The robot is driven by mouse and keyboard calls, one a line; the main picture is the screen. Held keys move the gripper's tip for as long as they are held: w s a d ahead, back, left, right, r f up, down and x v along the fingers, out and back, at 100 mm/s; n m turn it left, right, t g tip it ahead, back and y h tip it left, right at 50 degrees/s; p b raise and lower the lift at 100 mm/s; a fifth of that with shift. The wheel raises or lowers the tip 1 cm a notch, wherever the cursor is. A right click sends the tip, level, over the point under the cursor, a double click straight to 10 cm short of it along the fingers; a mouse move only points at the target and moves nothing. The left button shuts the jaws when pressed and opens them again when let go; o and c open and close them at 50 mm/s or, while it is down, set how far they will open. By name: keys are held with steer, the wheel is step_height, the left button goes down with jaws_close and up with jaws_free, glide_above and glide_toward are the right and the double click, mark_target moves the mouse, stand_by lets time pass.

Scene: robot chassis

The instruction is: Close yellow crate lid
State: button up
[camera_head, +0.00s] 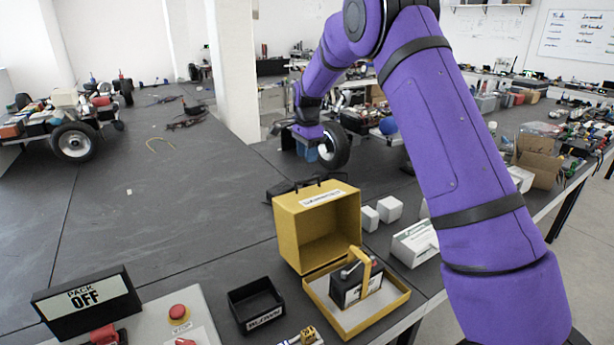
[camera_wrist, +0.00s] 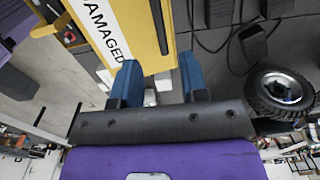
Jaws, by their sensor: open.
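The yellow crate stands open on the dark table in the head view. Its deep lid (camera_head: 289,235) is upright, with its hollow facing the front and a white label on top. Its shallow yellow base (camera_head: 377,323) lies flat in front, holding a black block with a yellow handle and red part (camera_head: 346,287). In the wrist view my gripper (camera_wrist: 158,78) is open, with blue fingers apart and nothing seen held. The yellow lid (camera_wrist: 134,32) with its "DAMAGED" label lies beyond the fingertips; contact cannot be told.
A small black bin (camera_head: 255,305) stands left of the crate, and a "PACK OFF" sign (camera_head: 86,300) further left. White boxes (camera_head: 415,242) stand to the right. A black wheel (camera_wrist: 280,90) is close to the gripper's right in the wrist view. The table at left is mostly clear.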

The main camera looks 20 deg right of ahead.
step_height(320, 180, down, 8)
steer(key=shift+w, duration=0.1)
stand_by(0.4)
jaws_close()
